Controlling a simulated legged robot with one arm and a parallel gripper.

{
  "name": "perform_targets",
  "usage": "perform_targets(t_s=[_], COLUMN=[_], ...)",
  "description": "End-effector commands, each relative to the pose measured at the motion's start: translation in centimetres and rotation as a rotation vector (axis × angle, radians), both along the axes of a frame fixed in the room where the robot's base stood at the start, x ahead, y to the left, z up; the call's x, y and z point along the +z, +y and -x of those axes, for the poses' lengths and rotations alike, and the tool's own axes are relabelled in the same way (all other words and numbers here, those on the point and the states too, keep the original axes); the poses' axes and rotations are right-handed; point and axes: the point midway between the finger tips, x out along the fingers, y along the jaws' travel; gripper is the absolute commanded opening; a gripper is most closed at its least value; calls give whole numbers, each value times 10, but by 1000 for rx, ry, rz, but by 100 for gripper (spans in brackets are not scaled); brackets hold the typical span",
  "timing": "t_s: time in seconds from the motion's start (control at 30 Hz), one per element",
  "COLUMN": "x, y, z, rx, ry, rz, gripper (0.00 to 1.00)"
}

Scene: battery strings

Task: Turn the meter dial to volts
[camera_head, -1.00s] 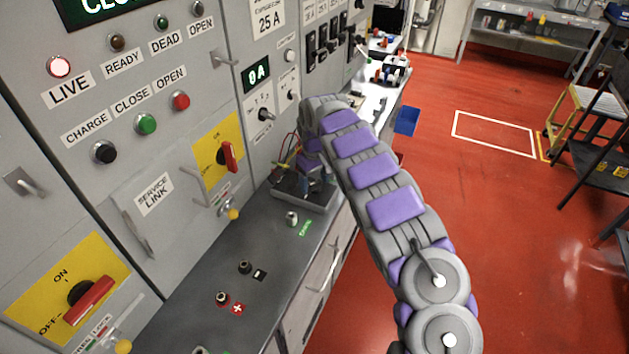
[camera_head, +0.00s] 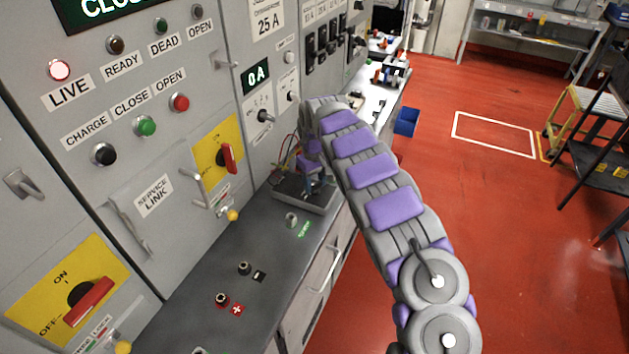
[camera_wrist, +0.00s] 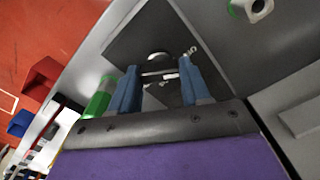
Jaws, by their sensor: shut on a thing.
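The meter (camera_head: 308,202) is a dark, flat box on the grey bench, below the cabinet panels, with thin wires by its back left. My gripper (camera_head: 318,182) reaches down over it, and my arm hides part of it. In the wrist view the meter's dark face (camera_wrist: 135,45) lies ahead of my gripper (camera_wrist: 159,76). Its two blue fingers are shut on a small pale part between the tips, which appears to be the dial (camera_wrist: 158,73). The dial's marks and pointing direction cannot be read.
Cabinet panels with switches and a red-handled yellow switch (camera_head: 226,158) stand close on the left. A green cylinder (camera_wrist: 98,98) is beside the left finger. Red floor is open to the right.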

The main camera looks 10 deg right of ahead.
Motion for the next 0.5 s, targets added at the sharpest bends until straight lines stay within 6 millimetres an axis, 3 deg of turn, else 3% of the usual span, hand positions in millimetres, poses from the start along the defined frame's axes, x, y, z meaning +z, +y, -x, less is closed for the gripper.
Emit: perform_targets(t_s=[0.5], x=[3], y=[1], z=[0], rx=[-339], ry=[1], rz=[1], gripper=[16])
